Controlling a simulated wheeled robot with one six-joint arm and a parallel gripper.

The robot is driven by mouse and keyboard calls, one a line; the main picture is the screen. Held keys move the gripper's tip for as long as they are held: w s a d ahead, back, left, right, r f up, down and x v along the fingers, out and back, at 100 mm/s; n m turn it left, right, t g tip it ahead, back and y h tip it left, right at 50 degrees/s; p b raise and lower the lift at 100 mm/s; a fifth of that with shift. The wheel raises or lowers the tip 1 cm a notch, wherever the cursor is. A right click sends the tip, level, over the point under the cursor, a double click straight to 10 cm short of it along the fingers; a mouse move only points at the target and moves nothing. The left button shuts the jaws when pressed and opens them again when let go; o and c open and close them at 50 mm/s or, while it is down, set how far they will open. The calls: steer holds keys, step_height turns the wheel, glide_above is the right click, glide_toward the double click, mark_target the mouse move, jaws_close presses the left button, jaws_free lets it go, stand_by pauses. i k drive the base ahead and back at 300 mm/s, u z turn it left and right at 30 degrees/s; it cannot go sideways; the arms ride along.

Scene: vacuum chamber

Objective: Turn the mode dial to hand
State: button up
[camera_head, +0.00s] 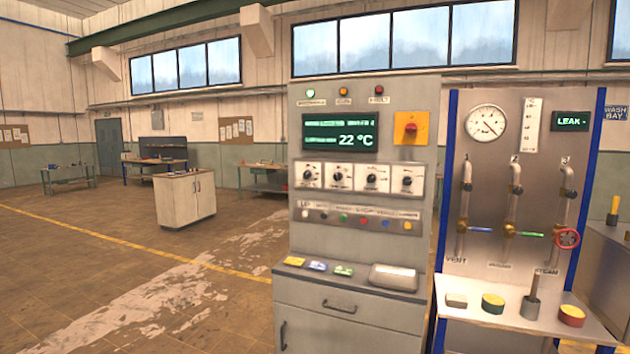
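A grey control cabinet (363,255) stands upright near the middle of the head view. Its front has a row of several white dial plates with dark knobs, from the leftmost dial (309,175) through a second dial (340,177) and a third dial (372,179) to the rightmost dial (407,180). The dial labels are too small to read, so I cannot tell which is the mode dial or where it points. A green display (341,133) above the dials reads 22 °C. My gripper is not in view.
A red knob on a yellow plate (411,127) is at the cabinet's upper right. Coloured buttons (343,218) run below the dials. A pipe panel (510,185) with a gauge and a red handwheel (568,238) stands close on the right. The floor to the left is open.

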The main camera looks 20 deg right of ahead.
mark_target(371, 178)
steer(key=u, duration=0.4)
steer(key=i, duration=1.65)
steer(key=z, duration=1.2)
steer(key=i, duration=0.75)
steer(key=z, duration=0.85)
